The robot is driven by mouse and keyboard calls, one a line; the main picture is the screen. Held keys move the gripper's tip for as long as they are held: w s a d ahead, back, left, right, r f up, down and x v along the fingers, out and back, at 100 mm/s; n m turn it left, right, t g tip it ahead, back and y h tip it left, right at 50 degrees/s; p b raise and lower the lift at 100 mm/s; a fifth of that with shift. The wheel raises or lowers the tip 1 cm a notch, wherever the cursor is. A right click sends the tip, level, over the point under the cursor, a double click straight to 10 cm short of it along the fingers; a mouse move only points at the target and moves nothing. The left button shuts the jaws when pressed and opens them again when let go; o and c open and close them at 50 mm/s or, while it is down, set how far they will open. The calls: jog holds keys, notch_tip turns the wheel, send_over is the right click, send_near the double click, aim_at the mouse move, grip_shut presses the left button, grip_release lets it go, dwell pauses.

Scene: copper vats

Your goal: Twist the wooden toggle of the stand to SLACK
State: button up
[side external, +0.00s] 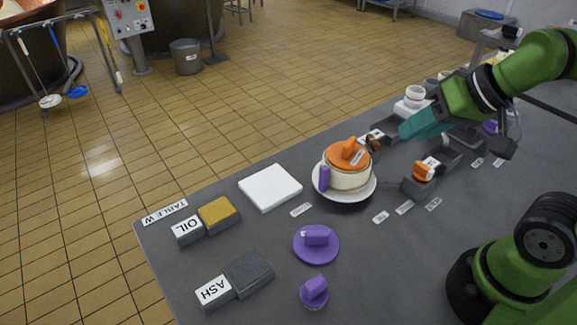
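A small brown, wood-coloured piece (373,144) shows just behind the orange-lidded pot, beside a dark grey block with a white label. It may be the wooden toggle, but its setting is too small to read. Another dark stand (418,187) to the right bears an orange and white knob (424,170). My gripper (406,131), with teal fingers, hangs above the back of the table, right of the brown piece and apart from it in the picture. The fingers overlap in this view, so their opening is hidden. I see nothing held.
The cream pot (346,175) with an orange lid stands on a white plate, close left of the stands. A white board (270,187), purple lids (316,244), and OIL (187,229) and ASH (215,291) blocks lie nearer. White cups (414,97) stand behind my gripper.

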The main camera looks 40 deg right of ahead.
aim_at(373, 139)
jog(key=shift+w+d+g+h, duration=1)
jog(key=shift+w+d+g, duration=3.35)
jog(key=shift+w, duration=3.35)
jog(key=shift+m+t, duration=0.3)
jog(key=shift+t, duration=0.45)
jog(key=f, duration=0.5)
jog(key=d+f, duration=0.1)
jog(key=f, duration=0.9)
jog(key=shift+d+f, duration=0.2)
jog(key=shift+f, duration=0.05)
grip_shut()
